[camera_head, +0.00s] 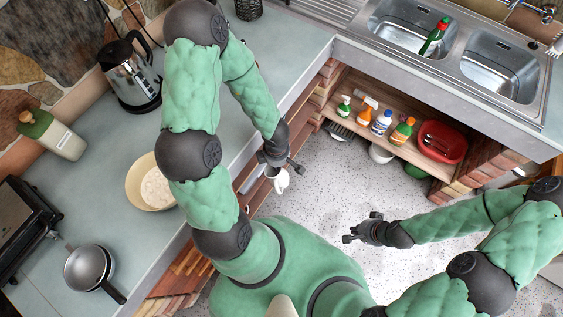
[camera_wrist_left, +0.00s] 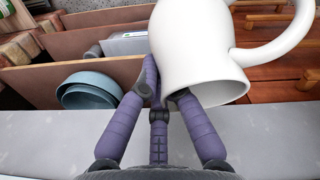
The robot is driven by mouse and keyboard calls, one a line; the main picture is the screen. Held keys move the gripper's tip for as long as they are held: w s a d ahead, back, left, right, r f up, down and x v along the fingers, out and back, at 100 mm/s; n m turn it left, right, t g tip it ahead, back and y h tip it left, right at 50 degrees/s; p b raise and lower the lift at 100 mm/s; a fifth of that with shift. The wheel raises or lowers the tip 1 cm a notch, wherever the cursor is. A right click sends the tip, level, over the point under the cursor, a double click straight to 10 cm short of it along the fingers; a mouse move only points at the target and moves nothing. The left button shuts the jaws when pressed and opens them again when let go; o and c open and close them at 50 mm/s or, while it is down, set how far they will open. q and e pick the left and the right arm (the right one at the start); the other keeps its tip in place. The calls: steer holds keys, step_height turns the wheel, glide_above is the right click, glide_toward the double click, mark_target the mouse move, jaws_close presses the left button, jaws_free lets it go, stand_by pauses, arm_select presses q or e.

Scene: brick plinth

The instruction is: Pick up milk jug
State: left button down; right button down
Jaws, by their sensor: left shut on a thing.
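The white milk jug (camera_head: 279,181) hangs at my left gripper (camera_head: 281,164), off the counter's edge and above the floor. In the left wrist view, the jug (camera_wrist_left: 198,45) fills the upper middle and its handle curves to the right. My left gripper (camera_wrist_left: 165,90) is shut on the jug's wall near one end, with the fingers on either side of it. My right gripper (camera_head: 358,228) is open and empty over the floor, well to the right of the jug.
Several cleaning bottles and a red basin (camera_head: 442,141) stand on a shelf under the sink (camera_head: 410,25). The middle floor (camera_head: 340,185) is clear.

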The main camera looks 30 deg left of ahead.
arm_select(q)
steer(key=g+y+p, duration=0.2)
steer(key=p, duration=0.6)
stand_by(0.4)
